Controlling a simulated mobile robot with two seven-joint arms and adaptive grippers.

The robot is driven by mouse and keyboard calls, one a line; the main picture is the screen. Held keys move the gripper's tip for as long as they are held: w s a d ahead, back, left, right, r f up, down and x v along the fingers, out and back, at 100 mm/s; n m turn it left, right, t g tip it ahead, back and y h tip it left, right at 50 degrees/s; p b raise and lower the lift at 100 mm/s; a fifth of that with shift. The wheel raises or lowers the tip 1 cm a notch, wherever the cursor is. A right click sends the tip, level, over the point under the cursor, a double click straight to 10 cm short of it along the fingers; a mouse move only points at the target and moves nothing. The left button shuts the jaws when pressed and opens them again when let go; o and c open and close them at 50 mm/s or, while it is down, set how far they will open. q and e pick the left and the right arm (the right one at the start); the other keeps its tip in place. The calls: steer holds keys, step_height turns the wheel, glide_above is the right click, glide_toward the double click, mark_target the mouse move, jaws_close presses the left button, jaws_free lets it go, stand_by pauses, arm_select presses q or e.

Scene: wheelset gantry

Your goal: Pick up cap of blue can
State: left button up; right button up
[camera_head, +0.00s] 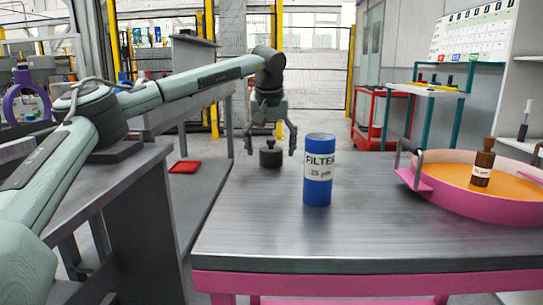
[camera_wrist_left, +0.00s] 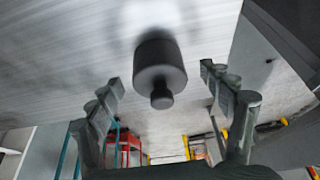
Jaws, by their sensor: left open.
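The blue can (camera_head: 317,190), a cylinder labelled "FILTER 25 µm", stands upright on the metal table. A dark round cap with a small knob (camera_head: 270,158) sits apart from it, behind and to its left, near the table's left edge. My left gripper (camera_head: 271,150) points down over the cap, open, with one finger on each side of it. In the left wrist view the cap (camera_wrist_left: 160,65) shows its knob toward the camera, between the spread fingers, with gaps on both sides. My right gripper is out of view.
A pink pan (camera_head: 462,204) with orange contents stands at the table's right, with a brown bottle (camera_head: 483,163) in it. The table's front middle (camera_head: 350,235) is bare. A red flat object (camera_head: 185,167) lies on a lower surface at the left.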

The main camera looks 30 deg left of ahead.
arm_select(q)
steer(key=shift+w+a+f, duration=0.1)
steer(key=shift+w+f, duration=0.1)
steer(key=shift+f, duration=0.45)
steer(key=c, duration=1.1)
steer(key=shift+c, duration=0.2)
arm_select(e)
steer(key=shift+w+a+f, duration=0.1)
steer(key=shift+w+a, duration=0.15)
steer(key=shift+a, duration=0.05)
